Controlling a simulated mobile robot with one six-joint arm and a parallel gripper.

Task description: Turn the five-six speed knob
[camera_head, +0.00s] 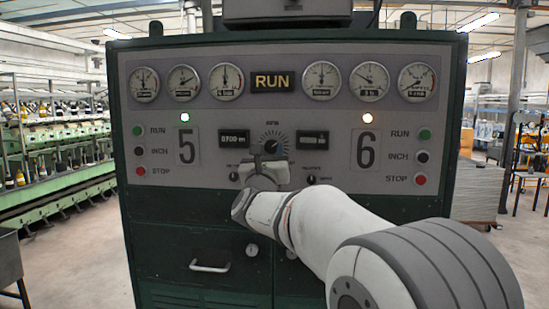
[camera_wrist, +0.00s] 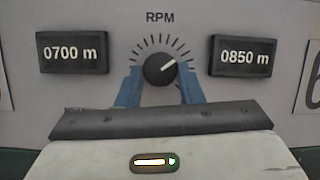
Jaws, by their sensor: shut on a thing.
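The speed knob (camera_wrist: 158,68), marked RPM, is a round black dial ringed by tick marks on the grey panel, between the numbers 5 and 6. Its white pointer line points up and right. In the head view the knob (camera_head: 271,145) is partly hidden by my gripper (camera_head: 262,158). In the wrist view the two blue fingers of my gripper (camera_wrist: 159,82) stand on the left and right sides of the knob, and it is shut on it. The lower edge of the knob is close to the dark gripper body.
Displays reading 0700 m (camera_wrist: 72,53) and 0850 m (camera_wrist: 243,56) flank the knob. Small switches (camera_head: 234,176) sit below. RUN, INCH and STOP buttons (camera_head: 421,157) line both sides. Gauges (camera_head: 322,81) run along the top. A drawer handle (camera_head: 210,267) sticks out below the panel.

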